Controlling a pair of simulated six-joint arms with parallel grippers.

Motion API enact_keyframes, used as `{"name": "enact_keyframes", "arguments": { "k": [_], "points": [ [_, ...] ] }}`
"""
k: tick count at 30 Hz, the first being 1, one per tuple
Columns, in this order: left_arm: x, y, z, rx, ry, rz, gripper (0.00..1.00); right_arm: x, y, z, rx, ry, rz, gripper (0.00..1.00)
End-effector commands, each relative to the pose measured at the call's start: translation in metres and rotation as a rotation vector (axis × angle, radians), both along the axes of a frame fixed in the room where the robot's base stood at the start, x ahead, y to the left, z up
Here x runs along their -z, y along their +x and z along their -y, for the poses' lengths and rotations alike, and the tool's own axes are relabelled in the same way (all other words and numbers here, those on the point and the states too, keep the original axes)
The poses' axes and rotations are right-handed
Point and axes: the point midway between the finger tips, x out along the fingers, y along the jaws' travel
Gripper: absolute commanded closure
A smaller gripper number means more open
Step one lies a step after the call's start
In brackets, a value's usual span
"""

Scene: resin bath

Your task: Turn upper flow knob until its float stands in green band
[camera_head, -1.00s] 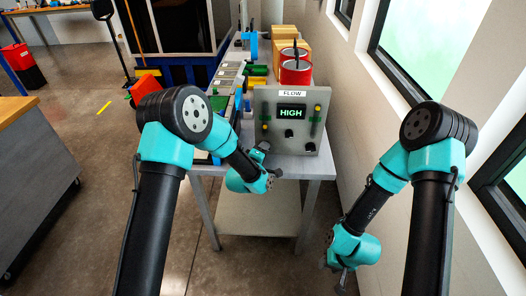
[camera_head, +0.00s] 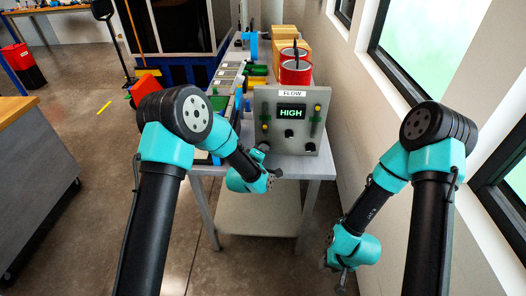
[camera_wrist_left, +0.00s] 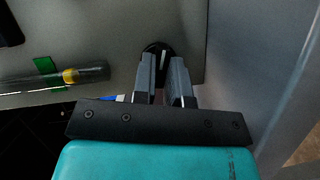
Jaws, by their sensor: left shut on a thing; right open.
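The grey flow panel (camera_head: 275,105) stands on the table, and its display (camera_head: 291,112) reads HIGH. Its left tube with a yellow float (camera_head: 265,127) stands above my left gripper (camera_head: 264,147). In the left wrist view, my left gripper (camera_wrist_left: 163,68) is shut on a black knob (camera_wrist_left: 155,47) with a white line. There the yellow float (camera_wrist_left: 71,76) sits beside the green band (camera_wrist_left: 45,65), on the knob side, outside it. Two other knobs, a middle one (camera_head: 289,133) and a right one (camera_head: 310,147), are free. My right gripper (camera_head: 341,278) is open and empty, low at the right.
A red can (camera_head: 295,72) and wooden boxes (camera_head: 288,32) stand behind the panel. Coloured items line the table's left side. A wall with windows runs along the right. The floor in front of the table is clear.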

Motion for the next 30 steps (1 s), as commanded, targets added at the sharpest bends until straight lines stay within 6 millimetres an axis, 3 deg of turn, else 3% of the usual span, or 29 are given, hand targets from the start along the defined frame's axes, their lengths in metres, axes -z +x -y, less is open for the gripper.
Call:
{"name": "enact_keyframes", "arguments": {
  "k": [14, 30],
  "points": [
    [-0.0018, 0.0, 0.0012, 0.001, 0.196, 0.009, 1.0, 0.0, 0.0, 0.0, 0.0, 0.0, 0.0, 0.57],
    [-0.0039, -0.0001, 0.0032, 0.0, 0.686, 0.027, 1.0, 0.0, 0.0, 0.0, 0.0, 0.0, 0.0, 0.57]
  ]
}}
